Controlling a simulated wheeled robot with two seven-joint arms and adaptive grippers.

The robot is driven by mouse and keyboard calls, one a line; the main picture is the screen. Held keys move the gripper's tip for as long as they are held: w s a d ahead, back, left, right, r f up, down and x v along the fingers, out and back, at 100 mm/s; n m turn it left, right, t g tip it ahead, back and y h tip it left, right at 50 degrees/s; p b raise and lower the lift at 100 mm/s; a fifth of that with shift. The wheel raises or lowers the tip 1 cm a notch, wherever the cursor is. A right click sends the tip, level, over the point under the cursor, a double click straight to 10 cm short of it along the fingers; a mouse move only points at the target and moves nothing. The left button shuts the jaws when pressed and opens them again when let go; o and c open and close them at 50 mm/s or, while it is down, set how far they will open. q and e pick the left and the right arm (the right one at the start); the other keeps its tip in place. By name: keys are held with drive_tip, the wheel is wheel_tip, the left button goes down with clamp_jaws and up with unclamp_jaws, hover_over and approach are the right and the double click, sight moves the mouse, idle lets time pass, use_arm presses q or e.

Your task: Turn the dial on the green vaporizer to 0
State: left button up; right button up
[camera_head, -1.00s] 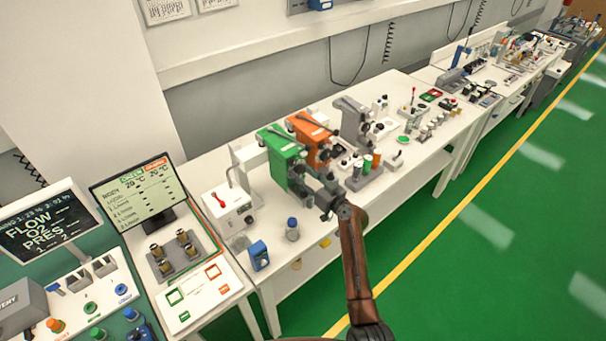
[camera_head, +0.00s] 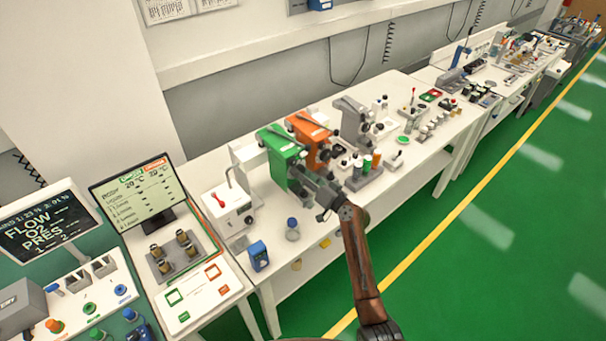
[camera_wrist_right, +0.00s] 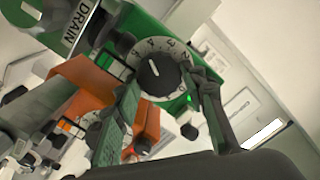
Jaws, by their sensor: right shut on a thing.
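The green vaporizer (camera_head: 281,146) stands on the white bench, left of the orange one. My right gripper (camera_head: 320,190) is at its front and hides its dial in the head view. In the right wrist view, the dial (camera_wrist_right: 156,73) is a pale numbered disc with a black centre knob bearing a short white mark. My right gripper (camera_wrist_right: 165,92) is shut on the dial, with its fingers at the dial's left and right edges. I cannot tell which number is at the index. My left gripper is not in view.
The orange vaporizer (camera_head: 309,137) stands close on the right, with a grey one (camera_head: 350,121) beyond. A white box with a red lever (camera_head: 229,206) stands left. A blue-capped bottle (camera_head: 292,229) and a blue device (camera_head: 258,255) are near the front edge.

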drive_tip(key=shift+m, duration=0.8)
drive_tip(key=shift+d, duration=0.1)
drive_tip(key=o, duration=1.2)
drive_tip(key=shift+c, duration=0.2)
